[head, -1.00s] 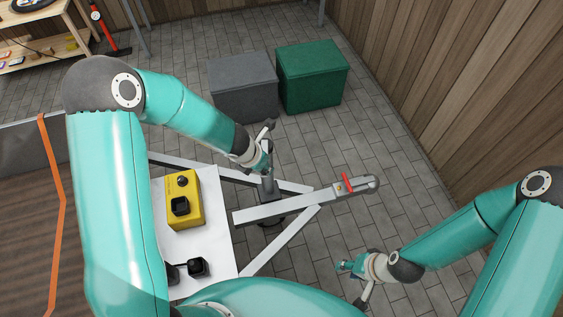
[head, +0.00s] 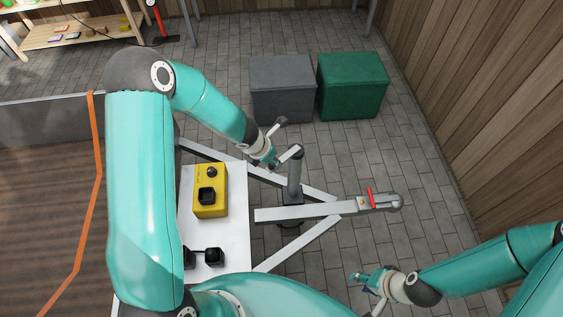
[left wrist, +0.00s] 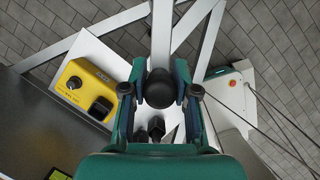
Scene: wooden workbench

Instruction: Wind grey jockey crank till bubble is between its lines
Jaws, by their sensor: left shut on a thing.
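The grey jockey post (head: 294,182) stands upright on the trailer's A-shaped frame in the head view. Its light grey crank arm (head: 290,153) slants off the top of the post. My left gripper (head: 272,160) is at the crank's end, just left of the post. In the left wrist view my left gripper (left wrist: 160,90) is shut on the black crank knob (left wrist: 160,86), one finger on each side. My right gripper (head: 361,276) hangs low on the right, away from the trailer; its jaws are too small to read. I cannot make out a bubble or its lines.
A yellow box (head: 209,177) with black fittings sits on the white trailer panel (head: 234,240), near dark fittings (head: 213,257). The drawbar coupling (head: 394,202) has a red lever. Grey (head: 282,92) and green (head: 351,88) bins stand behind. Paved floor is clear on the right.

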